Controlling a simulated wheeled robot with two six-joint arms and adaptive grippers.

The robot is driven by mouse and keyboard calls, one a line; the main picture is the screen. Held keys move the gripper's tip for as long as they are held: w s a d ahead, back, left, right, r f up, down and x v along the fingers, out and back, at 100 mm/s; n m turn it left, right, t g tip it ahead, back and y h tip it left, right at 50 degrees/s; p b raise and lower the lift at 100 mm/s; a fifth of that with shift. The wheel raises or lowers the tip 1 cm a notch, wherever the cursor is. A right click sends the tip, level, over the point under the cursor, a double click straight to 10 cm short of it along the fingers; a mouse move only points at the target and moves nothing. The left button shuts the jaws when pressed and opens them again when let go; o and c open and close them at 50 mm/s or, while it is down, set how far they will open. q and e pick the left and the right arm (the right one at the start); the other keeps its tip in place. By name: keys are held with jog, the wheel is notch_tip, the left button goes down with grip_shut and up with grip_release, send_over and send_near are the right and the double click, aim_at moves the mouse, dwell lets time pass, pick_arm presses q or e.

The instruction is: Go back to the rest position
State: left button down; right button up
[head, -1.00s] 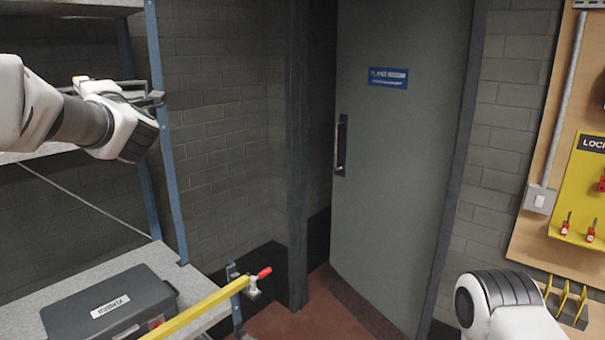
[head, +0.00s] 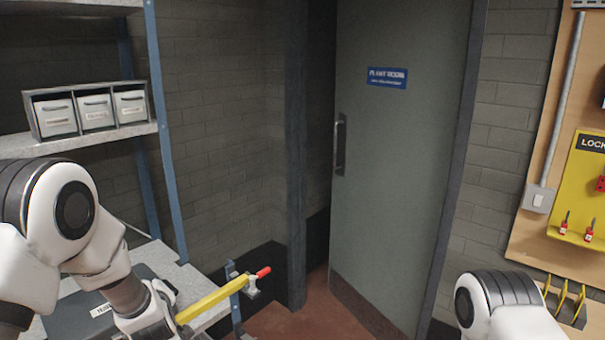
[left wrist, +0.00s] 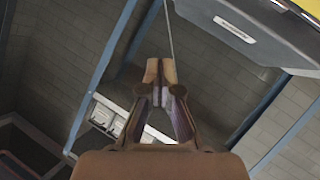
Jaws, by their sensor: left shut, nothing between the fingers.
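My left arm is folded at the lower left of the head view, in front of the shelf. Its gripper is out of sight there, but in the left wrist view my left gripper (left wrist: 160,70) is shut, with its fingertips together and nothing between them. My right arm shows only as a white and black joint at the lower right of the head view. The right gripper is outside the frames.
A grey door (head: 400,170) marked plant room stands in the middle. Labelled bins (head: 95,110) sit on the shelf at left. A yellow lockout board (head: 580,190) hangs at right.

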pick_arm(q)
jog(key=s+d+f+m+g+h, duration=0.1)
jog(key=s+f+m+g, duration=0.1)
jog(key=s+f, duration=0.4)
jog(key=s+d+f+m+g+h, duration=0.1)
jog(key=s+f+m, duration=0.15)
jog(key=f, duration=0.55)
jog(key=s+d+f+m+g+h, duration=0.1)
jog(key=s+d+f+m+g, duration=0.3)
jog(key=s, duration=0.7)
jog(key=s+f+g+h, duration=0.2)
jog(key=s+f, duration=0.4)
jog(key=s, duration=0.6)
jog(key=s+d+f+m+g+h, duration=0.1)
jog(key=s+d+f+m+g, duration=0.3)
jog(key=s, duration=0.7)
notch_tip(320, 180, down, 10)
jog(key=a+n+b, duration=0.1)
jog(key=n+b, duration=0.1)
jog(key=b, duration=0.8)
jog(key=shift+w+a+f+t, duration=0.25)
jog(key=shift+w+a+t, duration=0.05)
jog(key=shift+t, duration=0.1)
